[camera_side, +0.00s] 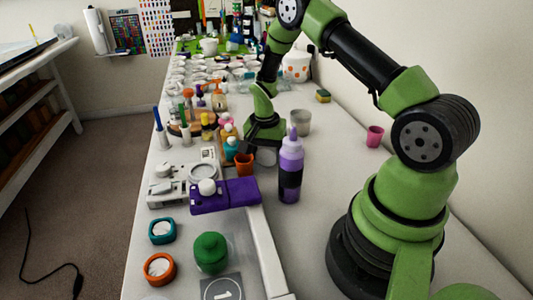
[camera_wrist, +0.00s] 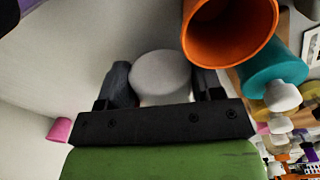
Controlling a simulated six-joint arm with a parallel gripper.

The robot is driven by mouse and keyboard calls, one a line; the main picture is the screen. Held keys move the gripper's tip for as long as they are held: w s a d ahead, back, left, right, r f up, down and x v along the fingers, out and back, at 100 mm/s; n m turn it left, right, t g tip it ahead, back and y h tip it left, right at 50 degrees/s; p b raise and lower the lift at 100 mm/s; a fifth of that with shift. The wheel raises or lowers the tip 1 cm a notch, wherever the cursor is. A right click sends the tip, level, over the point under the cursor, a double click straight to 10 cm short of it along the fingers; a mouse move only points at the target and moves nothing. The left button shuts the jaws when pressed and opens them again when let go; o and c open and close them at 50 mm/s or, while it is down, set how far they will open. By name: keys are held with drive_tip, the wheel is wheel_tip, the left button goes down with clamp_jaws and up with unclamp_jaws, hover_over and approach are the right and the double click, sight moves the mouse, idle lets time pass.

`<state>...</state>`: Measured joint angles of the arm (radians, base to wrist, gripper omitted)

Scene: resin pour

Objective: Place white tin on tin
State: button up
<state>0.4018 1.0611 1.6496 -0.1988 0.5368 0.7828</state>
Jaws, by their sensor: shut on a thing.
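My gripper (camera_wrist: 165,90) is shut on a pale, round-topped thing, which looks like the white tin (camera_wrist: 160,72), held between the two dark fingers in the wrist view. In the side view the gripper's dark end (camera_side: 247,148) is beside the orange cup, with a pale round shape (camera_side: 266,157) next to it. Its lower part is hidden in the wrist view. Which thing is the other tin I cannot tell; a teal round container (camera_side: 162,231) and an orange one (camera_side: 159,268), both with pale insides, are at the table's front left.
An orange cup (camera_wrist: 230,28) is close to the gripper, with a teal bottle (camera_wrist: 268,75) behind it. A purple bottle (camera_side: 290,168) stands at right. A grey cup (camera_side: 300,122), a pink cup (camera_side: 375,136) and a green-lidded jar (camera_side: 210,252) stand apart. Many cups crowd the back.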

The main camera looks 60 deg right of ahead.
drive_tip(key=shift+f, duration=0.1)
drive_tip(key=o, duration=1)
drive_tip(key=shift+c, duration=0.2)
